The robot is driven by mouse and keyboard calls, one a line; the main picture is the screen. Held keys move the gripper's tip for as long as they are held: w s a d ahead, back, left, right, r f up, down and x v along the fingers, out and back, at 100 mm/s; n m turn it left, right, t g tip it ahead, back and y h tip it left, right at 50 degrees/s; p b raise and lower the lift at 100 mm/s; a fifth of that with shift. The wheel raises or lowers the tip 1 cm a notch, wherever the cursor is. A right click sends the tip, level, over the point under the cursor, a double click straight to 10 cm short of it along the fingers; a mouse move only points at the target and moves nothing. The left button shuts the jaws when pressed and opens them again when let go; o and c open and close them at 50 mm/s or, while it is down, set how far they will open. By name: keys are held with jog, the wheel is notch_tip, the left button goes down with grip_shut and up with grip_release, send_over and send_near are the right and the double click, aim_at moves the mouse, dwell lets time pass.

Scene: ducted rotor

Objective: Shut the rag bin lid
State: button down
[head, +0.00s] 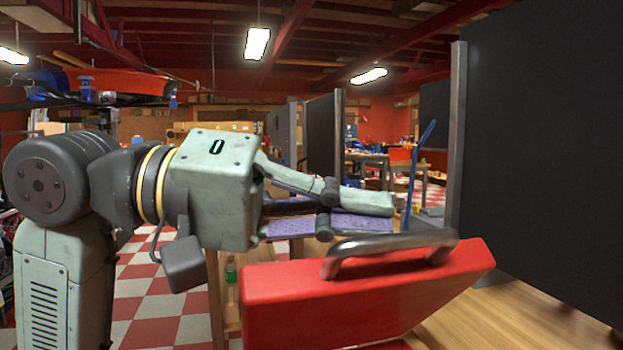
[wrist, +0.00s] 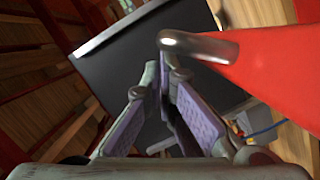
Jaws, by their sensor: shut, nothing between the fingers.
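The rag bin's red lid (head: 365,295) is in the lower right of the head view, raised and tilted, with a grey metal handle (head: 390,248) along its top. The lower part of the bin is out of view. My gripper (head: 385,210) is behind the lid, its fingers pointing right, level with or just above the handle. In the wrist view the fingers (wrist: 166,85) with purple pads are closed together and empty. The handle's bent end (wrist: 198,47) is just right of the fingertips, and the red lid (wrist: 280,65) fills the upper right. I cannot tell whether they touch.
A wooden bench top (head: 540,318) lies under the lid. A large dark panel (head: 545,150) stands at the right, close to the bench. A thin blue rod (head: 418,170) stands behind the handle. A red-and-white checkered floor (head: 150,300) lies at the lower left.

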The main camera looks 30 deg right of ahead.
jog(key=s+a+f+m+t+b, duration=0.2)
jog(key=s+f+m+b, duration=0.1)
jog(key=s+f+m, duration=0.2)
jog(key=shift+s+f+m, duration=0.4)
jog(key=shift+s, duration=0.5)
